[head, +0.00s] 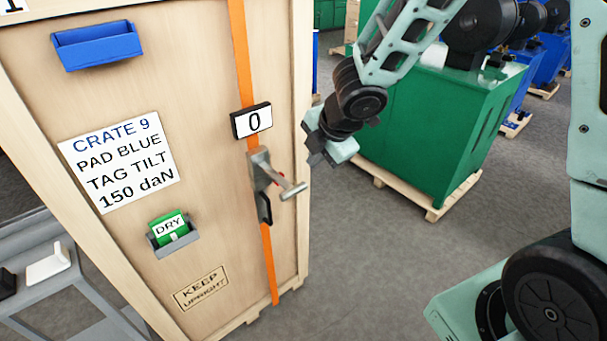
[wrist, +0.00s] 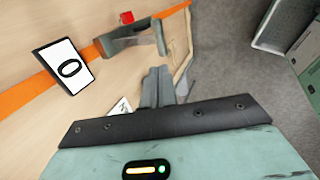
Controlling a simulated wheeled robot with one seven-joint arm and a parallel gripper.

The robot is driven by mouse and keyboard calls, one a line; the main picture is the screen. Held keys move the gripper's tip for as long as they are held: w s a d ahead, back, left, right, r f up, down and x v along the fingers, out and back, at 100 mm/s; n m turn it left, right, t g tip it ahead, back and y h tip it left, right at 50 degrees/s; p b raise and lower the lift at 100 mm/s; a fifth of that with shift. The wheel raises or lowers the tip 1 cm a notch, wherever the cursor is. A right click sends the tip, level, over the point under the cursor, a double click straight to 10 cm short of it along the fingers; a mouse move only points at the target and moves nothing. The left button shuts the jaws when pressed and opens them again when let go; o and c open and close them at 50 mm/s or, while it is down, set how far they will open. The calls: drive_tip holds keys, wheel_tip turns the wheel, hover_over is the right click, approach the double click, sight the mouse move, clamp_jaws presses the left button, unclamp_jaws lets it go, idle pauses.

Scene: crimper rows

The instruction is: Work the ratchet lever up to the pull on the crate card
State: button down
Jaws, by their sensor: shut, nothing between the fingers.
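The crate card (head: 118,160) reads "CRATE 9, PAD BLUE, TAG TILT, 150 daN". The ratchet (head: 259,166) sits on an orange strap (head: 241,50) down the crate's face. Its lever (head: 290,190) sticks out to the lower right and ends in a crossbar. The display (head: 251,121) above it reads 0; it also shows in the wrist view (wrist: 68,68). My gripper (head: 316,155) is shut and empty, to the right of the ratchet and above the lever's end, apart from it. In the wrist view the fingers (wrist: 158,88) are together below the ratchet (wrist: 130,40).
The wooden crate (head: 215,200) carries a blue holder (head: 97,46) and a grey holder (head: 174,238) with a green "DRY" tag (head: 168,226). A grey cart (head: 80,293) stands at lower left. A green machine (head: 425,120) on a pallet stands behind my arm. Floor right of the crate is clear.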

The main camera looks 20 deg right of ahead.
sight(295, 190)
drive_tip(key=b+x, duration=0.7)
drive_tip(key=x, duration=0.6)
drive_tip(key=shift+a+f, duration=0.1)
drive_tip(key=shift+f, duration=0.15)
drive_tip(key=shift+w+f+b, duration=0.1)
drive_tip(key=shift+f+b, duration=0.05)
drive_tip(key=shift+b, duration=0.45)
